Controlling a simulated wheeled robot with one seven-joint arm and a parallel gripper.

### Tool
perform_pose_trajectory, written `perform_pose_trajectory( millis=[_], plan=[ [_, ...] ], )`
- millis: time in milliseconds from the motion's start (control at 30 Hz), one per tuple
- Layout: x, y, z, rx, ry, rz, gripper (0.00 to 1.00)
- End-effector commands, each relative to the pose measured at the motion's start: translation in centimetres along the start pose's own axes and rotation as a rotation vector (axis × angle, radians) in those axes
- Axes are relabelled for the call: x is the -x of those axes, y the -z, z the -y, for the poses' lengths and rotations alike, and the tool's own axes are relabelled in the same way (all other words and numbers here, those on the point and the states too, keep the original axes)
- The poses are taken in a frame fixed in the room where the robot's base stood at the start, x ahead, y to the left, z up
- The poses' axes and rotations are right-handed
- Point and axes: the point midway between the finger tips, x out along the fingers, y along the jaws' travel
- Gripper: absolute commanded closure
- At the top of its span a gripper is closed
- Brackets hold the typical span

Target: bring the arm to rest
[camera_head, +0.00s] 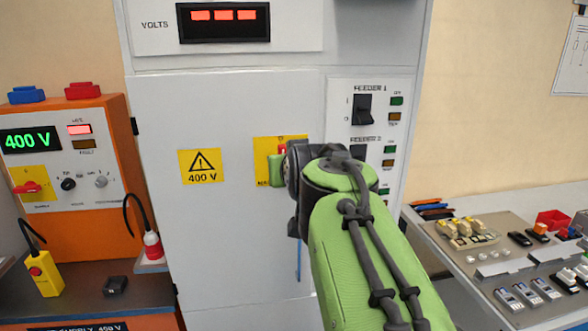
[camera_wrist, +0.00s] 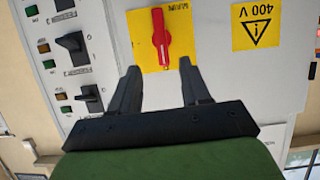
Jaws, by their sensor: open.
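My arm (camera_head: 350,230), in a green cover, reaches up to the front of the grey cabinet (camera_head: 230,110). In the wrist view my gripper (camera_wrist: 159,70) is open, its two dark fingers apart with nothing between them. The fingers point toward a red switch handle (camera_wrist: 160,38) on a yellow plate marked MAIN (camera_wrist: 143,57). The handle lies beyond the fingertips and looks clear of them. In the head view my wrist hides the fingers and part of the yellow plate (camera_head: 262,148).
Feeder switches (camera_head: 362,109) are right of the plate, and a 400 V warning label (camera_head: 201,166) is left. An orange supply unit (camera_head: 66,150) stands left. A bench (camera_head: 490,290) with meters and small parts is at right.

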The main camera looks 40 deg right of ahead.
Motion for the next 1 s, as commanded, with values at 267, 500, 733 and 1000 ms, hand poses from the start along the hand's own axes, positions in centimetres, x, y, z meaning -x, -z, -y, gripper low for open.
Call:
perform_pose_trajectory(
  millis=[267, 500, 733, 1000],
  plan=[
    [3.5, 0.0, 0.0, 0.000, 0.000, 0.002, 0.53],
    [3.5, 0.0, 0.0, 0.000, 0.000, 0.002, 0.53],
    [3.5, 0.0, 0.0, 0.000, 0.001, 0.001, 0.53],
    [7.8, -10.6, 7.8, 0.107, 0.222, 0.248, 0.53]
  ],
)
